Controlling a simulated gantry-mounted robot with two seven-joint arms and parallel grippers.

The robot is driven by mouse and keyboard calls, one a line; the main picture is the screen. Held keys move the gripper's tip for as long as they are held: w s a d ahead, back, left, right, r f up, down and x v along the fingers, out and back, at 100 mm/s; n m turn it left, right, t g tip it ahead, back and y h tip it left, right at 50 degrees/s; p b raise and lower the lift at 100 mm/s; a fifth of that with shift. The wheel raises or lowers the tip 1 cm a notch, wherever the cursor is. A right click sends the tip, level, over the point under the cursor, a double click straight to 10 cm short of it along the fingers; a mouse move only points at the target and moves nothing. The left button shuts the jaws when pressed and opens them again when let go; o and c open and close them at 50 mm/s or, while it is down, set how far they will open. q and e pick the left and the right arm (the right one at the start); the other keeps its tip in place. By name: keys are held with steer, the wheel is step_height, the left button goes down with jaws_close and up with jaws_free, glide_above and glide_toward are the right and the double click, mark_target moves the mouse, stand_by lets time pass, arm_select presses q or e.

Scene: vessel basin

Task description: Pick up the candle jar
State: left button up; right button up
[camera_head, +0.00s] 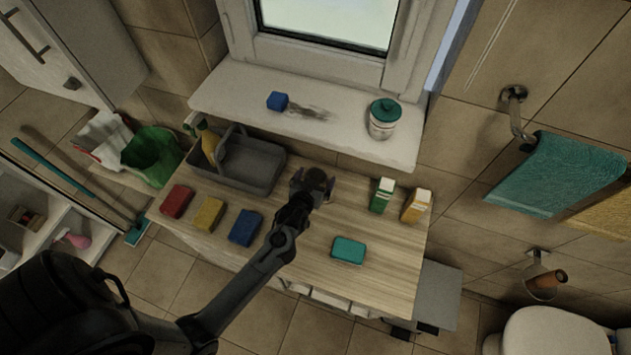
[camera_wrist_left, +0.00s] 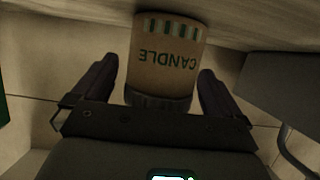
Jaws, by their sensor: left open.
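The candle jar (camera_wrist_left: 165,62) is tan with a dark band and the word CANDLE, which reads upside down in the left wrist view. It fills the space between the two fingers of my left gripper (camera_wrist_left: 157,88), which is open with gaps visible on both sides of the jar. In the head view my left gripper (camera_head: 314,186) is at the back middle of the wooden counter, and a dark round top, apparently the candle jar (camera_head: 317,176), shows between its fingers. The gripper hides most of the jar there. My right gripper is not in view.
A grey caddy (camera_head: 250,163) stands left of the gripper. Red (camera_head: 177,201), yellow (camera_head: 209,213) and blue (camera_head: 246,227) blocks lie in front left. A green carton (camera_head: 382,195), an orange carton (camera_head: 416,205) and a teal sponge (camera_head: 348,250) are to the right.

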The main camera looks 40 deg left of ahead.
arm_select(q)
steer(key=shift+c, duration=0.2)
steer(key=c, duration=1.1)
steer(key=shift+r, duration=0.2)
